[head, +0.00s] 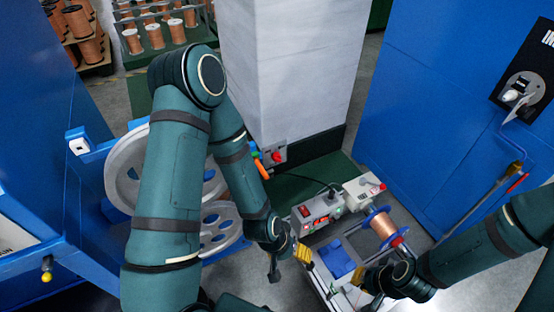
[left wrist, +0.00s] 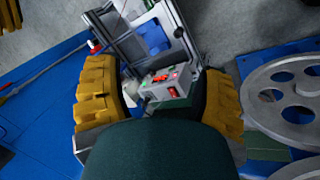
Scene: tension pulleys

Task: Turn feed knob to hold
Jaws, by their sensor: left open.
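No part is clearly marked as the feed knob. A grey control box (head: 318,214) with a red display and red switch stands on the bench; it also shows in the left wrist view (left wrist: 150,87). A rotary switch with a pale handle (head: 515,94) sits on a black panel on the right blue cabinet. My left gripper (head: 288,262) is open and empty, in front of and below the control box in the head view. In the left wrist view its yellow fingers (left wrist: 160,105) stand wide apart with the box beyond them. My right gripper (head: 364,287) is over the bench's near right; its opening is unclear.
A copper wire spool (head: 383,226) and a blue block (head: 336,258) are on the bench. Large grey pulleys (head: 218,228) stand at left behind my left arm. A white pillar (head: 290,65) rises behind. A small box with a red knob (head: 275,155) is at its foot.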

